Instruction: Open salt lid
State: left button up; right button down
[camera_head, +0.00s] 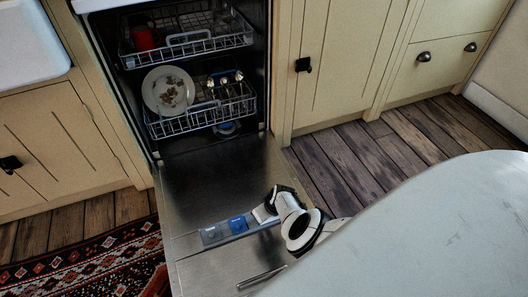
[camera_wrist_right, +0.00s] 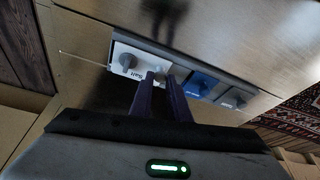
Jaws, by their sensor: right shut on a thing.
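The salt lid (camera_wrist_right: 117,51) is a white panel marked "Salt" with a grey round knob (camera_wrist_right: 127,61), set in the dispenser strip on the lowered dishwasher door. It lies flat and looks closed. In the right wrist view, my right gripper (camera_wrist_right: 161,78) has its two dark fingers at the lid's near edge, shut on a small pale part of it. The finger contact is partly hidden. In the head view, my right gripper (camera_head: 265,212) covers the right end of the strip, hiding the salt lid. My left gripper is not in view.
A blue lid (camera_head: 238,224) and a grey lid (camera_head: 211,233) lie beside the salt lid. The dishwasher door (camera_head: 215,180) is down. Racks above it hold a plate (camera_head: 154,90) and a red cup (camera_head: 143,39). A pale tabletop (camera_head: 430,235) stands close at right.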

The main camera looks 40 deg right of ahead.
jog(key=shift+w+r+g+b, duration=0.1)
jog(key=shift+w+g+b, duration=0.2)
jog(key=shift+w, duration=0.1)
jog(key=shift+w+d+g+b, duration=0.1)
jog(key=shift+w+g+b, duration=0.2)
jog(key=shift+b, duration=0.25)
jog(key=g+b, duration=0.1)
jog(key=w+g+b, duration=0.1)
jog(key=b, duration=0.1)
jog(key=shift+r+y, duration=0.35)
jog(key=shift+y, duration=0.05)
jog(key=shift+d+r, duration=0.1)
jog(key=shift+r, duration=0.2)
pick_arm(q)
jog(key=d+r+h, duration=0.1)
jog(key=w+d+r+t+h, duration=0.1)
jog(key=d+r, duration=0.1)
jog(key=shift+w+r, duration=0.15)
pick_arm(e)
jog(key=shift+s, duration=0.1)
